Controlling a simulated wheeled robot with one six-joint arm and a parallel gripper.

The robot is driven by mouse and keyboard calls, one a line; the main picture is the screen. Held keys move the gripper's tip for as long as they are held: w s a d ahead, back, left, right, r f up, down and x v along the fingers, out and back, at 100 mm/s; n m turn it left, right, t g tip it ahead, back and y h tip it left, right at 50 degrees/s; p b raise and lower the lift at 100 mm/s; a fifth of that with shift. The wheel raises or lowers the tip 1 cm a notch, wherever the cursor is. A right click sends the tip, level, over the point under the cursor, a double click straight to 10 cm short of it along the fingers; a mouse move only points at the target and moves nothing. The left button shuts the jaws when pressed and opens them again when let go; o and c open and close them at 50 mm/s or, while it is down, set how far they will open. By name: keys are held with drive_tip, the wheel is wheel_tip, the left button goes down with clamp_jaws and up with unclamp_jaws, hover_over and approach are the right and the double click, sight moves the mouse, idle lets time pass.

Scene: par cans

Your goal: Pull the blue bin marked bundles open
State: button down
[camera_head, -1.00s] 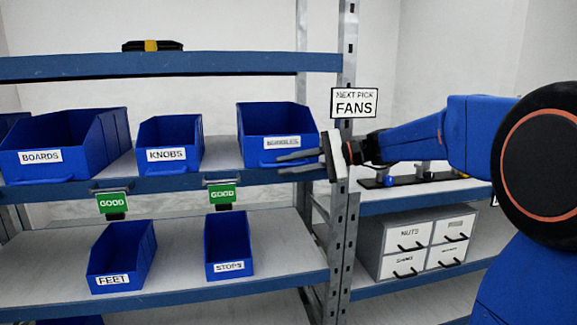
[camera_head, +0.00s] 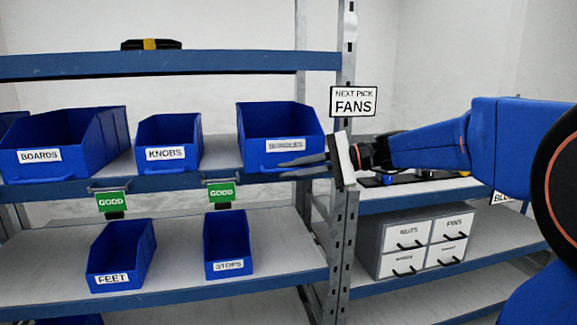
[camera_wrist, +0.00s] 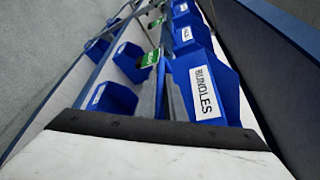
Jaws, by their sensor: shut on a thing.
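The blue bin marked bundles (camera_head: 268,122) stands at the right end of the middle shelf. Its label is blurred in the head view but reads BUNDLES in the wrist view (camera_wrist: 218,72). My gripper (camera_head: 285,168) reaches in from the right, its fingers across the bin's lower front. Its two grey fingers (camera_wrist: 168,98) lie close together beside the bin in the wrist view. They are shut on the bin's front handle; the exact contact is hard to see.
The knobs bin (camera_head: 165,132) stands to the left, with a gap between. A metal upright (camera_head: 343,210) stands close to my gripper on the right. The feet bin (camera_head: 112,262) and stops bin (camera_head: 228,245) sit below, and a drawer unit (camera_head: 372,240) at lower right.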

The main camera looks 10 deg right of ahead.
drive_tip(key=s, duration=1.3)
drive_tip(key=shift+s, duration=0.15)
drive_tip(key=c, duration=2.1)
unclamp_jaws()
